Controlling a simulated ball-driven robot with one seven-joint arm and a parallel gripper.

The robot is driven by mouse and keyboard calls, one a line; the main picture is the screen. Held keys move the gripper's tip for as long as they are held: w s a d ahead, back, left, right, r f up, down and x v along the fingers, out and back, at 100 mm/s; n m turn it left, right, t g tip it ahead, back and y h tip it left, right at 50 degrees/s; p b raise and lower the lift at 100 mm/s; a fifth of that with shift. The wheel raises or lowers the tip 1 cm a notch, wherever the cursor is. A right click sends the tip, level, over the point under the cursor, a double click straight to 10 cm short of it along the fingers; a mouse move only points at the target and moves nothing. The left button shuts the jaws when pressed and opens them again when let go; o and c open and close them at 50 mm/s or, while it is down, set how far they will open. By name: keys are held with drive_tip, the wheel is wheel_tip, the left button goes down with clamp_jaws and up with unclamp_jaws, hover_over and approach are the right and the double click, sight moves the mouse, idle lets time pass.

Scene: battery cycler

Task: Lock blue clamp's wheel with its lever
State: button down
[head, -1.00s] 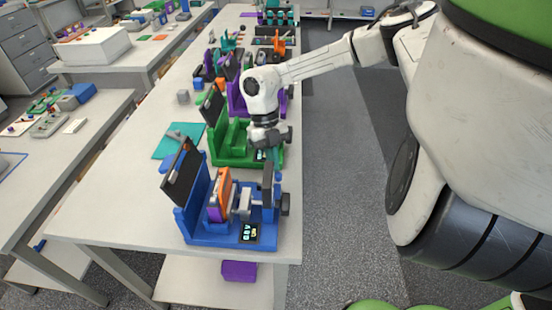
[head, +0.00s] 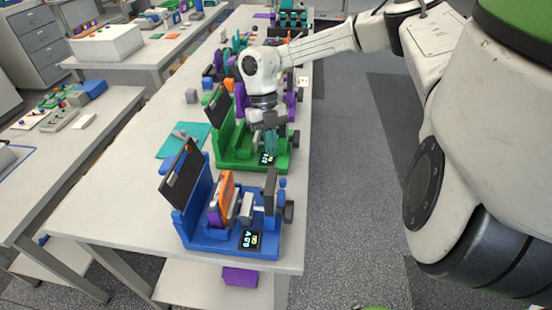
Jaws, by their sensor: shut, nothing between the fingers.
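The blue clamp (head: 216,242) stands at the near end of the long table. It has a tall back plate with a dark panel, and an orange and purple block (head: 222,198) sits between its jaws beside a grey press piece (head: 246,207). Its dark wheel (head: 289,211) is on the right side. A small blue part (head: 282,184), perhaps the lever, shows above the wheel. A small lit display (head: 251,239) is on its front. My gripper (head: 270,150) points down over the green clamp, behind the blue clamp and apart from it. Its fingers look shut and empty.
The green clamp (head: 228,157) stands directly behind the blue one, with purple and other fixtures farther back. A teal mat (head: 184,141) lies left of them. The table (head: 110,195) is clear on the left. Open floor lies right.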

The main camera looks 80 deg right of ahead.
drive_tip(key=s+b+v, duration=0.1)
drive_tip(key=v, duration=0.5)
drive_tip(key=shift+w+d+r, duration=0.2)
drive_tip(key=shift+w+d, duration=0.05)
drive_tip(key=shift+d, duration=0.25)
drive_tip(key=shift+r, duration=0.1)
